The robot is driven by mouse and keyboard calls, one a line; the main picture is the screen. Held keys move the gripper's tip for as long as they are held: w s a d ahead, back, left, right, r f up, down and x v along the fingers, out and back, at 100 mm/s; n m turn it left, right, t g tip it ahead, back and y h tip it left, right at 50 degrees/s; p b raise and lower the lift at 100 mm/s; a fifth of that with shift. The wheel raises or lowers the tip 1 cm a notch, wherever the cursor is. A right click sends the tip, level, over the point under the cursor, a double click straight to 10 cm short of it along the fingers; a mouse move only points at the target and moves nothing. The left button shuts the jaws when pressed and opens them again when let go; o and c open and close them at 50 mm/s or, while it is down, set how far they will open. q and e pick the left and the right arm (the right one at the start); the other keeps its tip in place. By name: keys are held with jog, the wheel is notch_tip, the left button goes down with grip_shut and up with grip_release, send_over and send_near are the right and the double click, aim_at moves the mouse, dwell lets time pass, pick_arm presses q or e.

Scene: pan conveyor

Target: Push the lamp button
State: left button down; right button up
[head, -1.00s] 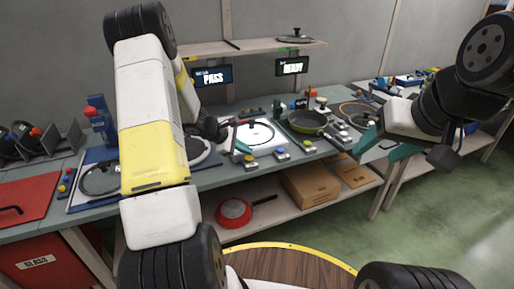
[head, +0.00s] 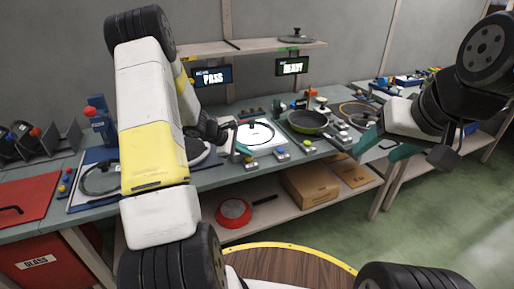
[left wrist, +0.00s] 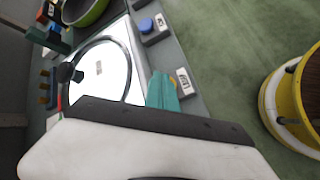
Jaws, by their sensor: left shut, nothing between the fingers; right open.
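A lit white panel (head: 262,132) on the bench has a glass lid with a dark rim on it; the lid (left wrist: 97,68) also shows in the left wrist view. A row of small button boxes stands along its front edge. The nearest box (head: 249,160) is beside my left gripper (head: 240,149); the blue button (head: 279,150) is further right. Contact is unclear and labels are too small to read. My right gripper (head: 385,146) is open and empty.
A green pan (head: 307,122) sits right of the panel. Screens reading PASS (head: 212,77) and READY (head: 292,67) hang behind. A red pan (head: 233,212) and a cardboard box (head: 308,184) are on the lower shelf. The floor at right is clear.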

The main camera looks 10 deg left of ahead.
aim_at(246, 158)
pick_arm(q)
jog(key=shift+f, duration=0.15)
jog(key=shift+r, duration=0.6)
notch_tip(246, 158, up, 6)
dwell(0.7)
